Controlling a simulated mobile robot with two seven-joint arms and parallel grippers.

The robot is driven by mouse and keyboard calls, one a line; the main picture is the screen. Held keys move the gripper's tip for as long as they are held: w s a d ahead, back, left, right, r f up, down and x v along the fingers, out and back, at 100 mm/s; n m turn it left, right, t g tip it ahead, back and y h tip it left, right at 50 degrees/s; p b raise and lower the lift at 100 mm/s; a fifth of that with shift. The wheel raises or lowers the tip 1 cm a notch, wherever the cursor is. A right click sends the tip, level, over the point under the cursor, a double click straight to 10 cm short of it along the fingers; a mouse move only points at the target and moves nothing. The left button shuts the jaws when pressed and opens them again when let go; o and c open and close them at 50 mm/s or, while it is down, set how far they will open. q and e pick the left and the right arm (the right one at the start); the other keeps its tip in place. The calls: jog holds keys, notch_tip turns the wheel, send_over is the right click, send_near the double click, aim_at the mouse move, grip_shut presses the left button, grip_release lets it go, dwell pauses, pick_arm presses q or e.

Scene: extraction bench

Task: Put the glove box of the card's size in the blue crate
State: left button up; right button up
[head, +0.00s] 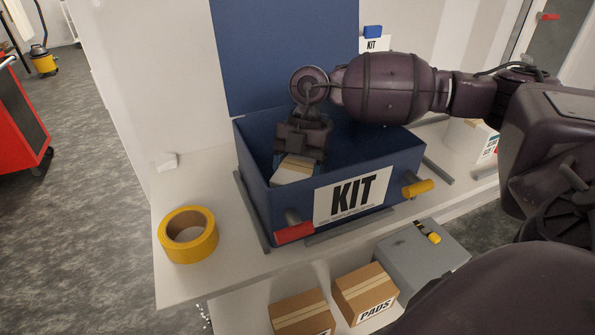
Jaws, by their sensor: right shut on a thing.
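The blue crate (255,185) with a white KIT label (352,196) stands on the bench. My right gripper (298,152) reaches down into it from above, shut on a small white and tan box (294,171). The box is inside the crate near its left side; the gripper covers its upper part, and I cannot see whether it touches the crate floor. No size marking can be read on it. Behind the crate a small card reads KIT (371,45) under a blue block; no size shows. My left gripper is not in view.
A yellow tape roll (188,235) lies on the bench (185,180) left of the crate. A white box (473,138) stands at the right, partly behind my arm. Below are a PADS carton (366,294), another carton (301,312) and a grey case (418,258).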

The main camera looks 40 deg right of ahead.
jog(key=o, duration=1.2)
jog(key=shift+r, duration=0.15)
jog(key=v, duration=1)
jog(key=shift+w+r, duration=0.1)
jog(key=shift+r, duration=0.2)
jog(key=shift+w+d+r, duration=0.1)
jog(key=shift+d+r, duration=0.2)
jog(key=shift+r, duration=0.25)
jog(key=shift+p, duration=0.3)
